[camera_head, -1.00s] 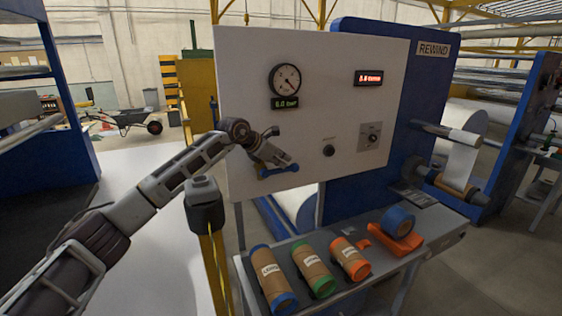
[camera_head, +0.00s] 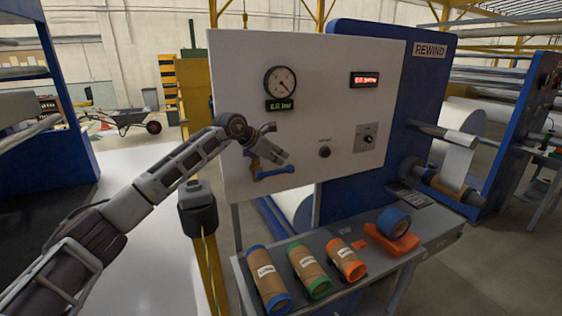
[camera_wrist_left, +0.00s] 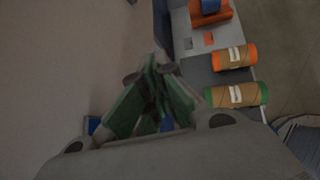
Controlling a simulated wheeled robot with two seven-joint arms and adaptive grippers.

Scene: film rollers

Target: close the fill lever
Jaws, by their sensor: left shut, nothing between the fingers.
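The fill lever (camera_head: 275,173) is a blue handle on a brass-coloured valve, low on the left of the white panel (camera_head: 230,110). It lies about level, pointing right. My left gripper (camera_head: 284,157) is shut and empty, just above the lever in the head view; I cannot tell whether they touch. In the left wrist view the green-padded fingers (camera_wrist_left: 155,92) are together, and bits of blue show behind and beside them. My right gripper is not in view.
A round gauge (camera_head: 280,83), a red display (camera_head: 364,80), a black knob (camera_head: 324,152) and a switch (camera_head: 368,137) are on the panel. Below, a grey bench (camera_head: 420,235) holds several cardboard cores and a blue tape roll (camera_head: 394,222). A dark-topped post (camera_head: 197,207) stands near my left arm.

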